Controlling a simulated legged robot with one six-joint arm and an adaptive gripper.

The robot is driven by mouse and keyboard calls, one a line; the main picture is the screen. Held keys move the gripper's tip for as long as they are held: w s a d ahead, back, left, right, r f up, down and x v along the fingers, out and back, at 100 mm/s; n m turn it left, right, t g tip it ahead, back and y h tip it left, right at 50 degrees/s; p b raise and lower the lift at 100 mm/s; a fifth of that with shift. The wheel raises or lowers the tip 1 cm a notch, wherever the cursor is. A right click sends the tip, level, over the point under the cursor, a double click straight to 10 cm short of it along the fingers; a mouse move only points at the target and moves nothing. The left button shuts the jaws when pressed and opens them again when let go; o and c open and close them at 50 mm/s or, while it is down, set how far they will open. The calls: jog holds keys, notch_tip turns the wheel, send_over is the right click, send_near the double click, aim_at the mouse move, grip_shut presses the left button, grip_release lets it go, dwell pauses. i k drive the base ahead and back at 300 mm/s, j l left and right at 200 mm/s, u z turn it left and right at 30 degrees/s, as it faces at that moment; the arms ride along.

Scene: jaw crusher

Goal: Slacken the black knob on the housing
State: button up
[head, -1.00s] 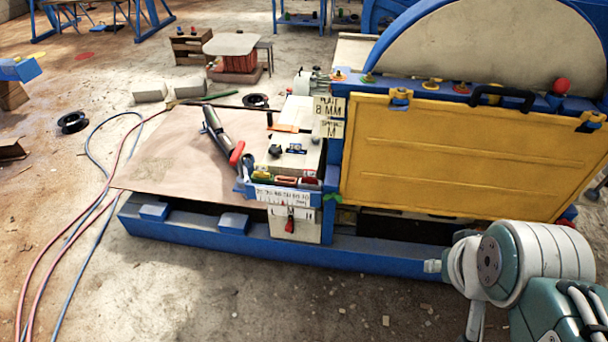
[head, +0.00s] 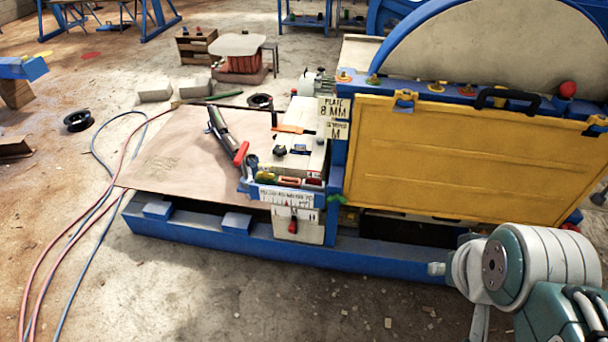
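A small black knob (head: 280,151) stands on the top of the cream housing (head: 301,165), left of the yellow panel. A smaller dark fitting (head: 301,148) lies just right of the knob. Both are small in the picture, so how tight the knob is cannot be told. My arm shows at the lower right, in front of the blue base and well apart from the housing. My gripper's fingers do not show.
A yellow panel (head: 460,150) with a black handle (head: 505,98) fills the right. A blue beam (head: 250,245) runs along the front. Hoses (head: 62,225) cross the floor at left.

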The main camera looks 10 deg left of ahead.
aim_at(279, 151)
jog(key=i+j, duration=1.25)
jog(key=i, duration=0.15)
jog(key=k+j+u, duration=0.05)
